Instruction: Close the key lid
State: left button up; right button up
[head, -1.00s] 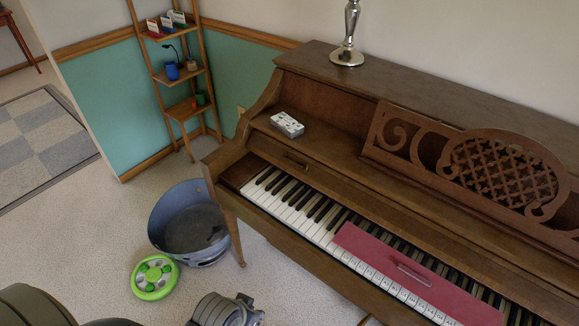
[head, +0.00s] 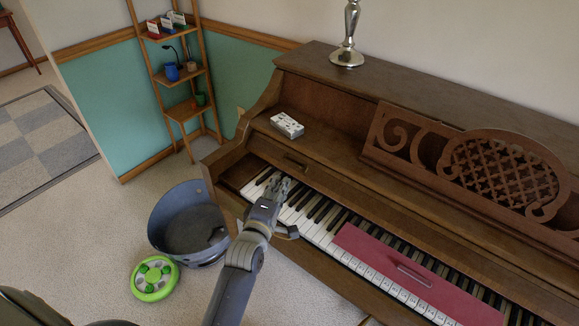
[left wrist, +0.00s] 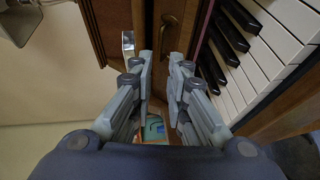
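The brown upright piano's key lid (head: 330,186) is open, with its front edge behind the keys. A small brass handle (head: 295,161) is on its left part; the handle also shows in the left wrist view (left wrist: 168,25). White and black keys (head: 318,216) are exposed. My left gripper (head: 276,186) is over the left end of the keys, just in front of the lid. In the left wrist view its two fingers (left wrist: 160,62) stand apart with nothing between them, pointing toward the handle. Contact with the lid cannot be told. My right gripper is not in view.
A red strip (head: 365,245) with a silver bar lies over the keys. A patterned white box (head: 287,125) and a lamp base (head: 347,56) stand on the piano. A blue-grey tub (head: 188,222) and green round toy (head: 155,278) are on the floor to the left.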

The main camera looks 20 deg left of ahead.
aim_at(289, 166)
pick_arm(q)
jog(key=w, duration=0.3)
jog(key=w+f, duration=0.1)
jog(key=w, duration=0.6)
jog(key=shift+w+a+f, duration=0.2)
jog(key=shift+a+f, duration=0.1)
jog(key=shift+a, duration=0.1)
grip_shut()
